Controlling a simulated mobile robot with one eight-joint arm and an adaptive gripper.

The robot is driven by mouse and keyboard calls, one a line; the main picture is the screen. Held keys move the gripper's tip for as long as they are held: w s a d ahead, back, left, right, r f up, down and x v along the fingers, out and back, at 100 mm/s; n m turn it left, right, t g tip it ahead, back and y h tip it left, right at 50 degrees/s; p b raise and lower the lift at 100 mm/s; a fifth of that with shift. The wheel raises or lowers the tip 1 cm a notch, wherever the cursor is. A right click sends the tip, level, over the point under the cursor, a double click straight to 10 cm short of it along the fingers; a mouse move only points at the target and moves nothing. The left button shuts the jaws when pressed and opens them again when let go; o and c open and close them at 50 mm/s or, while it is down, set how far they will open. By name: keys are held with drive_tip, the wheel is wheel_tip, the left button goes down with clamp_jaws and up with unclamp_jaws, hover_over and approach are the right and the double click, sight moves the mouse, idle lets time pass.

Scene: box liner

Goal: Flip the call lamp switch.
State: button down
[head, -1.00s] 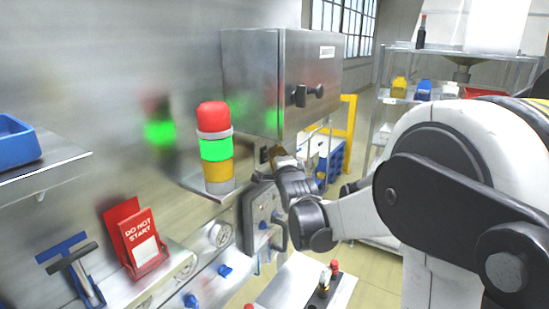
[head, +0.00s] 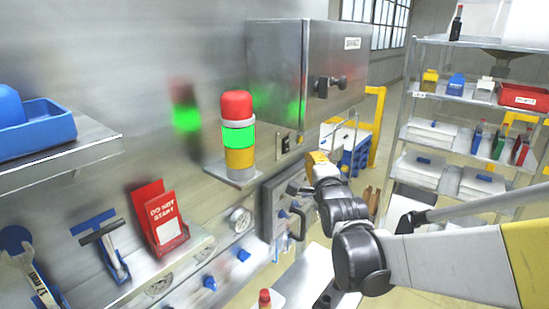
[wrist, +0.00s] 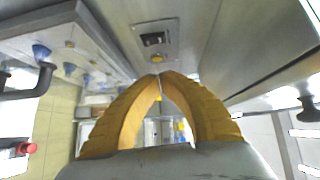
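The call lamp (head: 239,138) is a stack of red, lit green and amber on a small wall shelf. A small dark switch (head: 286,143) sits on a plate on the wall, right of the lamp and below the steel box. In the wrist view the switch (wrist: 153,40) shows above my fingertips, with a round yellow button (wrist: 157,58) beside it. My gripper (head: 317,159) is right of and slightly below the switch, apart from it. Its yellow fingers (wrist: 160,75) meet at the tips with nothing between them. I cannot tell which way the switch is set.
The steel box (head: 302,75) with a black handle juts out above the switch. A grey panel with a handle (head: 287,205) is below. A red "do not start" holder (head: 162,220) is at lower left. Stocked shelves (head: 470,130) stand at the back right.

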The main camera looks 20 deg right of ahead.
drive_tip(key=s+a+f+n+g+y+b, duration=0.1)
drive_tip(key=s+a+f+n+g+b, duration=0.2)
drive_tip(key=s+f+n+b, duration=0.3)
drive_tip(key=s+a+f+n+g+y+b, duration=0.1)
drive_tip(key=s+a+f+n+g+b, duration=0.2)
drive_tip(key=s+f, duration=0.8)
drive_tip(key=s+a+f+n+g+y+b, duration=0.1)
drive_tip(key=s+a+f+n+g+b, duration=0.3)
drive_tip(key=f, duration=0.9)
drive_tip(key=s+a+n+b, duration=0.2)
drive_tip(key=s+n+b, duration=0.2)
drive_tip(key=s+n, duration=0.1)
drive_tip(key=shift+f+n+b, duration=0.35)
drive_tip(key=shift+f+n, duration=0.05)
drive_tip(key=shift+n, duration=0.4)
